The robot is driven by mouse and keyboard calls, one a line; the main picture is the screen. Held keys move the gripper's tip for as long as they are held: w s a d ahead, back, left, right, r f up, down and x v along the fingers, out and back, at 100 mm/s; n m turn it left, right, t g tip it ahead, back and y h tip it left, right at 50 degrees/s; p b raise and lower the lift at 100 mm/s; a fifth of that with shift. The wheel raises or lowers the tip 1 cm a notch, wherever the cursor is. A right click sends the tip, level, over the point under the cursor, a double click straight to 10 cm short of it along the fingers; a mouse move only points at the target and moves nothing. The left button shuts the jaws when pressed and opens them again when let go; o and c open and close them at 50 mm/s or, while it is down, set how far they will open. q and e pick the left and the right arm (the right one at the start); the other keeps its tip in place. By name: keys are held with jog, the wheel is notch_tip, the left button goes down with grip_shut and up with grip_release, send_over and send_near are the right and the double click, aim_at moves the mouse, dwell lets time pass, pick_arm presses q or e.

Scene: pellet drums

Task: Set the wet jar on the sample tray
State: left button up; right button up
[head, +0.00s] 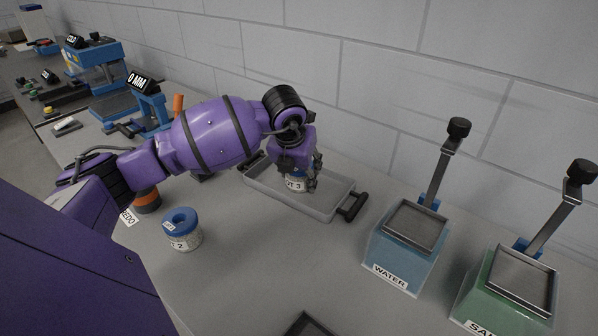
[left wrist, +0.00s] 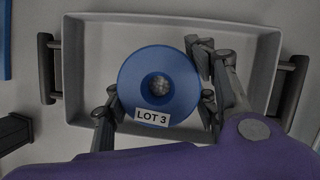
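The jar labelled LOT 3 (head: 296,185) has a blue lid (left wrist: 133,82) with a recessed centre. It is upright within the outline of a grey tray with two dark handles (head: 325,211); whether it touches the floor is hard to tell. The tray rim also shows in the left wrist view (left wrist: 230,23). My left gripper (head: 300,178) is over the jar, its fingers close against its sides, and appears shut on it; the fingers show in the left wrist view (left wrist: 160,100). A second blue-lidded jar, ending in 2 (head: 183,240), stands left of the tray. My right gripper is out of view.
A blue bin labelled WATER (head: 398,262) and a green bin (head: 500,303), label cut off, stand at the right with upright levers. A dark square-edged item (head: 308,326) is at the bottom edge. A blue device reading 0 MM (head: 150,108) stands behind my arm. The bench's middle is clear.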

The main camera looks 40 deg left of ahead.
pick_arm(q)
jog(key=o, duration=0.4)
jog(key=shift+r, duration=0.3)
jog(key=v, duration=1.1)
jog(key=shift+s+r, duration=0.15)
jog(key=shift+r, duration=0.25)
jog(key=shift+f, duration=0.1)
